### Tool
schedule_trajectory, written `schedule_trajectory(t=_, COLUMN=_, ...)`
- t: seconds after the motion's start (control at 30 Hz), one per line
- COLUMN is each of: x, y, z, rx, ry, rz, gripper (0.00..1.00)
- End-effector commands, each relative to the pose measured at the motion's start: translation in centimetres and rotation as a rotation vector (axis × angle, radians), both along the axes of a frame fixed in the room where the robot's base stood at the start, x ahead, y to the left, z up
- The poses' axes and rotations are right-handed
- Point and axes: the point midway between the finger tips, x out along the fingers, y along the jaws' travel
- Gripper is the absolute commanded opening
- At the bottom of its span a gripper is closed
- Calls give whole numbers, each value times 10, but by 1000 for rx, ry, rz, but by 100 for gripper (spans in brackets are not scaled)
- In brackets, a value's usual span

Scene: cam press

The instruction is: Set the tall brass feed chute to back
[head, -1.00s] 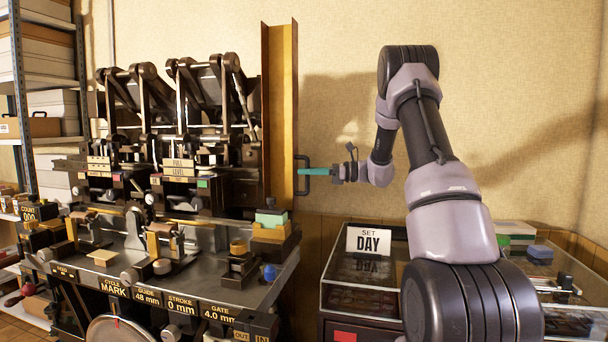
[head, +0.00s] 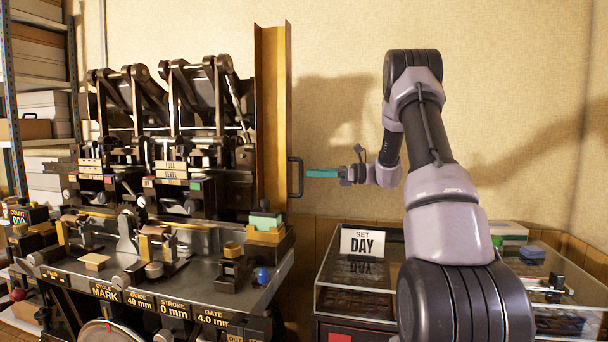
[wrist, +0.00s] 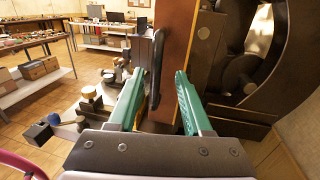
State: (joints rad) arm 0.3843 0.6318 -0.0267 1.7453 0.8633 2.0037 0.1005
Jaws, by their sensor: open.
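The tall brass feed chute (head: 273,120) stands upright at the right end of the press in the head view. A dark loop handle (head: 296,177) sticks out from its right side. My gripper (head: 308,173) is just right of the handle, with a small gap between fingertips and handle. In the wrist view the green fingers of my gripper (wrist: 160,74) are open and apart. The dark handle (wrist: 156,68) shows between them in the picture, nearer the left finger, against the brown chute side (wrist: 178,45). Nothing is held.
The press bed (head: 200,284) carries several small blocks and knobs, with label plates along its front. A glass case (head: 385,299) with a "SET DAY" sign (head: 361,243) stands below my arm. Shelves (head: 40,85) are at the left. Open space lies before the wall right of the chute.

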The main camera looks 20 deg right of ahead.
Motion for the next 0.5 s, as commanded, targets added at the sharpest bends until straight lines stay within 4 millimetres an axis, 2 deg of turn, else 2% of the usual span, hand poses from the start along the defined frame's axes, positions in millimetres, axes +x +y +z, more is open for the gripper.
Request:
schedule_trajectory(t=0.1, x=-8, y=-25, z=0, rx=-1, ry=-2, rz=-4, gripper=50)
schedule_trajectory(t=0.23, x=-14, y=-46, z=0, rx=1, ry=-1, rz=-4, gripper=50)
schedule_trajectory(t=0.5, x=-20, y=-62, z=0, rx=0, ry=-1, rz=-1, gripper=50)
